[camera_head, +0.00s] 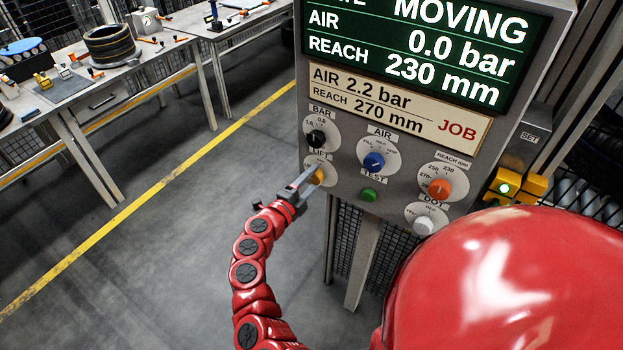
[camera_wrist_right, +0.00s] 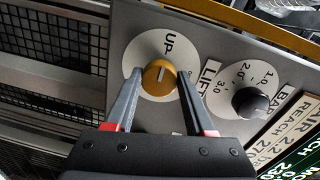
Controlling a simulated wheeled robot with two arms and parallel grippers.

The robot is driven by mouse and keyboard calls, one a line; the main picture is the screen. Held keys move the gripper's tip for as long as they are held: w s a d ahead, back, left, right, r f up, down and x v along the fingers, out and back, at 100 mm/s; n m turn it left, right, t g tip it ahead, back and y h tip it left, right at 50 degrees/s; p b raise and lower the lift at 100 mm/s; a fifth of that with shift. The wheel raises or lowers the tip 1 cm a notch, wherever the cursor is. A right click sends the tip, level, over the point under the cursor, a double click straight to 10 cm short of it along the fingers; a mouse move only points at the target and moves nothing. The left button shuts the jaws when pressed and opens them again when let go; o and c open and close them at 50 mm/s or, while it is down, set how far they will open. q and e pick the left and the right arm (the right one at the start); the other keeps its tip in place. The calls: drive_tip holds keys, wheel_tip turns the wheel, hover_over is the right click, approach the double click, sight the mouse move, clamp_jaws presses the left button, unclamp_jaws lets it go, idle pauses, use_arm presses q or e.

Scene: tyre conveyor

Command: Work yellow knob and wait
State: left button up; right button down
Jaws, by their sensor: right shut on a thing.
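The yellow knob (camera_head: 320,178) sits on the LIFT dial at the lower left of the control panel. In the right wrist view the yellow knob (camera_wrist_right: 158,80) has a pale mark facing roughly toward the word UP. My right gripper (camera_head: 314,175) reaches the panel from below left, its fingers on both sides of the knob and shut on it. The display (camera_head: 420,55) reads MOVING, AIR 0.0 bar, REACH 230 mm. The job card (camera_head: 390,105) reads AIR 2.2 bar, REACH 270 mm. My left gripper is not in view.
A black BAR knob (camera_head: 316,138), blue AIR knob (camera_head: 374,161), green TEST button (camera_head: 369,195), orange REACH knob (camera_head: 439,188) and white DOT knob (camera_head: 423,225) surround the dial. A lit green button (camera_head: 504,188) is at right. Workbenches (camera_head: 100,90) stand far left, beyond open floor.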

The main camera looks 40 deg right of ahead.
drive_tip(key=shift+f, duration=0.1)
drive_tip(key=shift+c, duration=1.3)
unclamp_jaws()
drive_tip(key=b+v, duration=0.4)
drive_tip(key=v, duration=1.3)
drive_tip(key=shift+s+a, duration=0.15)
drive_tip(key=shift+a, duration=0.05)
